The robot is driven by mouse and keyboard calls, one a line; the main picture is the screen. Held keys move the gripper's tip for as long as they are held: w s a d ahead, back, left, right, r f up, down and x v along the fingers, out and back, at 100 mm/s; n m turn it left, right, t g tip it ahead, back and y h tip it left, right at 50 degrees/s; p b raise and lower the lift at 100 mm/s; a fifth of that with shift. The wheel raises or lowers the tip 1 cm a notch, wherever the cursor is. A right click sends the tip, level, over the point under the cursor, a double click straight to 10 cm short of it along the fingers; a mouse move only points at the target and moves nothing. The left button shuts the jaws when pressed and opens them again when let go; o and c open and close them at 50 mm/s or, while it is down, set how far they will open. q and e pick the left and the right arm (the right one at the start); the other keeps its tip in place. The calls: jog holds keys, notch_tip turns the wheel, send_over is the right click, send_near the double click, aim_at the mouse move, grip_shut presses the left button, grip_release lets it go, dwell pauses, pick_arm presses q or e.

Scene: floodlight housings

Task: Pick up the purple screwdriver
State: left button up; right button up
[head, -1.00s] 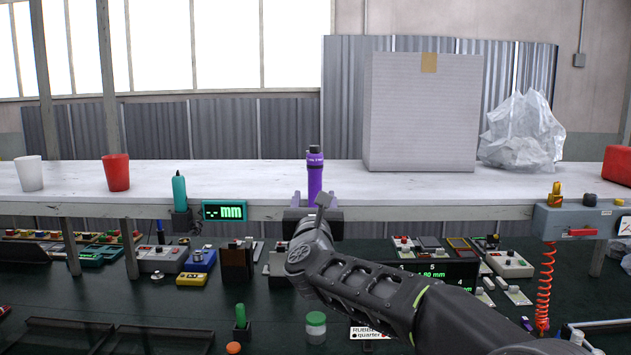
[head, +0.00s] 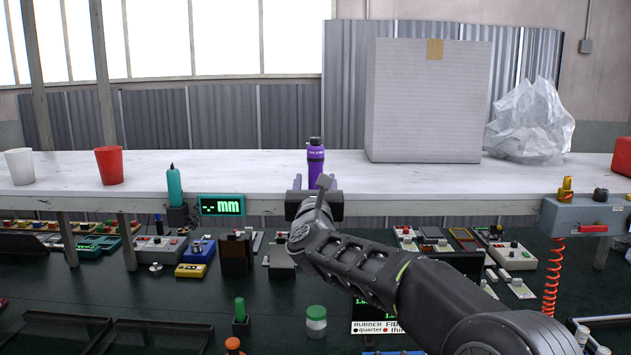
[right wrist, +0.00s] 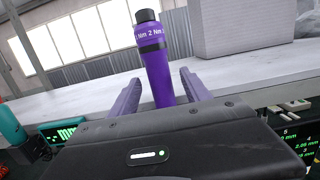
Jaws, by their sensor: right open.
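The purple screwdriver (head: 315,165) stands upright at the front edge of the white shelf, with a black cap and a black band near its top. It also shows in the right wrist view (right wrist: 157,70), with its lower end hidden behind my gripper body. My right gripper (head: 315,187) is open in front of the screwdriver. In the right wrist view its two purple fingers (right wrist: 163,97) point toward the screwdriver, one on each side of its lower part, with gaps left and right. My left gripper is not in view.
A teal screwdriver (head: 174,186) stands left of a green mm display (head: 221,206). A red cup (head: 109,165) and a white cup (head: 20,167) are further left. A large box (head: 425,105) and crumpled plastic (head: 530,122) stand behind right. The dark bench below is crowded with devices.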

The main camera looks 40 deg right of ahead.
jog(key=shift+w+d+r+p, duration=0.15)
jog(key=shift+d+p, duration=0.05)
jog(key=shift+p, duration=0.1)
jog(key=p+x, duration=0.3)
jog(key=x, duration=0.1)
jog(key=shift+w+d, duration=0.15)
jog(key=shift+w, duration=0.05)
jog(key=shift+w+d, duration=0.1)
jog(key=shift+c, duration=0.3)
grip_shut()
dwell(0.4)
